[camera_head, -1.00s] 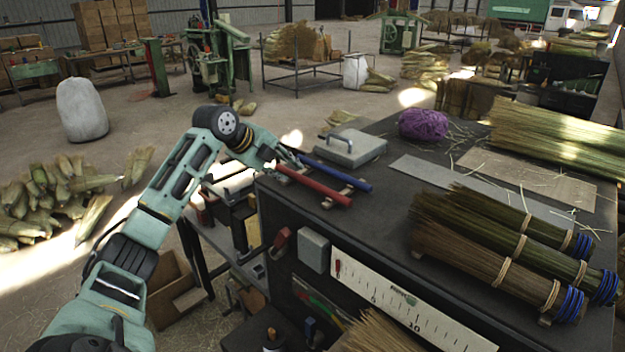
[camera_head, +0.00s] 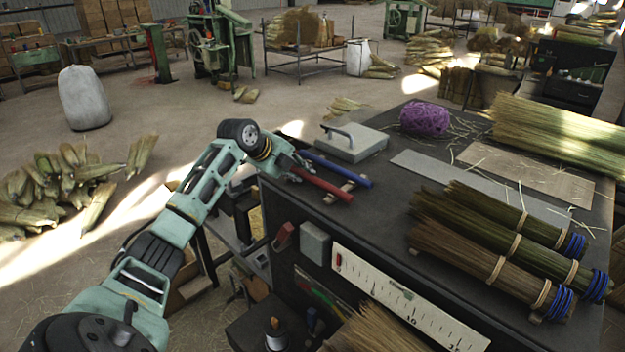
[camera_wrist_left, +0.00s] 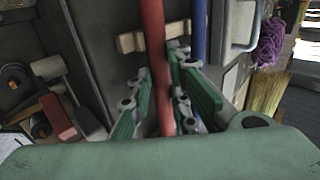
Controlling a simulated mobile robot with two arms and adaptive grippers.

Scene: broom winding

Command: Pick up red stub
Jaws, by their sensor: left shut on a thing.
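The red stub (camera_head: 322,184) lies on a light wooden rest near the left edge of the dark workbench (camera_head: 380,215). My right gripper is not seen.
A grey block with a handle (camera_head: 350,143) and a purple twine ball (camera_head: 425,118) stand behind the stubs. Tied broom bundles (camera_head: 490,255) lie at the bench's right front. A ruler strip (camera_head: 410,300) is on the bench's front face.

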